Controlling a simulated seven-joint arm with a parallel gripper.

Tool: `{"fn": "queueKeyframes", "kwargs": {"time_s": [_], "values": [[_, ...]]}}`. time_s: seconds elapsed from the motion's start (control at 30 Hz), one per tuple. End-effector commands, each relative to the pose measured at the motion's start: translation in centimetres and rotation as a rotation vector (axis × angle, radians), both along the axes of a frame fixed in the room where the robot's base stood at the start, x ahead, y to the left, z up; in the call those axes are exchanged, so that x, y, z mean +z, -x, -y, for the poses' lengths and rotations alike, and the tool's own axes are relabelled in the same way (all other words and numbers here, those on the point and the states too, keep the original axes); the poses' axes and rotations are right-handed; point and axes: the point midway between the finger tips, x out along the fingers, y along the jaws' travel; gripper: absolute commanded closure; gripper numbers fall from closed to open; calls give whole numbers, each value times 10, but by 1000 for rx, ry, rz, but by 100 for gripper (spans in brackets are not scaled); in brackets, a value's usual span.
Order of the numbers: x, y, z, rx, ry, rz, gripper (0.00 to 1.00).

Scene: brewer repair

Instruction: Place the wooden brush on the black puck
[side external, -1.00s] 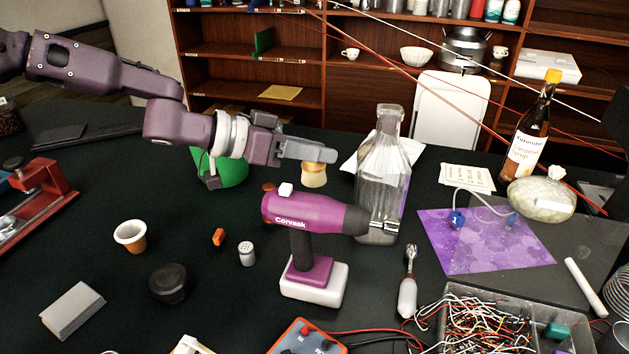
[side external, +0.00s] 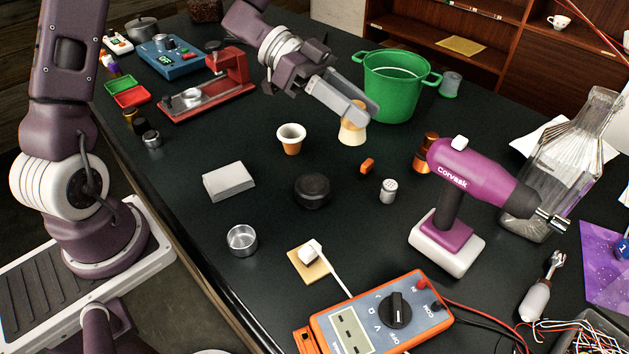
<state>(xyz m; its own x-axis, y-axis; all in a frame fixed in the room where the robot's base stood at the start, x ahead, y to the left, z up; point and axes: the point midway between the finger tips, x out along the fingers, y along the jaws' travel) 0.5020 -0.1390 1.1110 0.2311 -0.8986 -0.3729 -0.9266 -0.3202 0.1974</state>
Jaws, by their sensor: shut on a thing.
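My gripper (side external: 350,112) is shut on the wooden brush (side external: 352,132), a small tan piece with a paler lower part. Its upper part is partly hidden by the jaws. The black puck (side external: 312,191), a round dark disc, lies on the black table in front of the gripper and slightly left. The brush is apart from the puck, behind it and a little right in the picture. I cannot tell exactly how high the brush is above the table.
A small white-and-orange cup (side external: 291,139) stands left of the brush. A green pot (side external: 392,90) stands behind it. An orange block (side external: 367,165), a shaker (side external: 388,190) and a purple drill (side external: 470,180) lie to the right. A grey block (side external: 229,181) is left of the puck.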

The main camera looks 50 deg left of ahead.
Motion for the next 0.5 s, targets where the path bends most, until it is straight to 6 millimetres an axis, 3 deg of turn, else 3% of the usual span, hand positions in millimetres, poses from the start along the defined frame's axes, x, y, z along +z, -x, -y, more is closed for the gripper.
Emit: {"fn": "queueKeyframes", "kwargs": {"time_s": [0.1, 0.2, 0.5], "values": [[3, 39, -23, -59, -2, 6, 100], [5, 57, -31, -88, -1, 9, 100], [-51, 61, -32, -97, 2, 8, 100]]}}
